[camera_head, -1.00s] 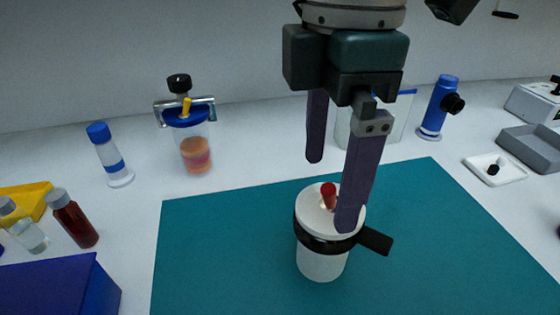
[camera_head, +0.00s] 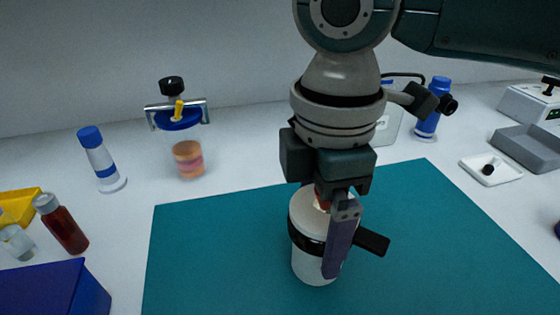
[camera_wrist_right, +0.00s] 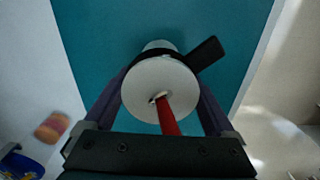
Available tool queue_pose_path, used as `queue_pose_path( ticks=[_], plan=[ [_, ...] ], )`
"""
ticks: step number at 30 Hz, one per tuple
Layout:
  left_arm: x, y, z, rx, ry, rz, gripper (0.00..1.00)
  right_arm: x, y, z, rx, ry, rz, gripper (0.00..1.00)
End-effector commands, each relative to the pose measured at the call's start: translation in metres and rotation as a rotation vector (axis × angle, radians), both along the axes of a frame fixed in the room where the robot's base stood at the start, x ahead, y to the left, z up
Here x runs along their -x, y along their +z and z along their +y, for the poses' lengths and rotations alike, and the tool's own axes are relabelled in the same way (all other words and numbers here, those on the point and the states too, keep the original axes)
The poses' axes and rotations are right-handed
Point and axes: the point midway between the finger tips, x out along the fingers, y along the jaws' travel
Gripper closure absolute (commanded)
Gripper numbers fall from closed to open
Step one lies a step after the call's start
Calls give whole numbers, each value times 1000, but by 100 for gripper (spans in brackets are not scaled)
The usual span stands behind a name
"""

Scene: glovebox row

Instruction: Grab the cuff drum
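The cuff drum (camera_head: 307,262) is a white cylinder with a black band, a black side handle and a red peg on top. It stands upright on the teal mat (camera_head: 220,250). My right gripper (camera_head: 318,245) is lowered over it from above, one finger in front of it and the other hidden behind. In the right wrist view the drum's white top (camera_wrist_right: 145,90) lies between the two spread fingers (camera_wrist_right: 160,85). The fingers are open around it; whether either touches it I cannot tell. My left gripper is not in view.
A blue-lidded jar (camera_head: 185,150) and a blue-capped bottle (camera_head: 100,160) stand behind the mat. A red bottle (camera_head: 62,225) and a blue box (camera_head: 50,290) are at the left. A white dish (camera_head: 490,170) and a grey tray (camera_head: 525,148) are at the right. The mat's right part is clear.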

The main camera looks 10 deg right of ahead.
Motion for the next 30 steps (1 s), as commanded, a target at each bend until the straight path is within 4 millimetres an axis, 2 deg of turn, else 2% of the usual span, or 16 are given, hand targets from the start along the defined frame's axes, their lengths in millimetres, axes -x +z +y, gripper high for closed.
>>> queue_pose_path(
  ticks=[2, 16, 25, 30],
  plan=[
    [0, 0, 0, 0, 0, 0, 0, 0, 0, 0, 0, 0, 0, 20],
    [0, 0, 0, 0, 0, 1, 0, 0, 0, 0, -1, 0, 0, 73],
    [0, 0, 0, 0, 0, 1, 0, 0, 3, 0, -1, 0, -1, 75],
    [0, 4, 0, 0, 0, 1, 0, -1, 18, 1, -3, 0, -1, 75]
  ],
)
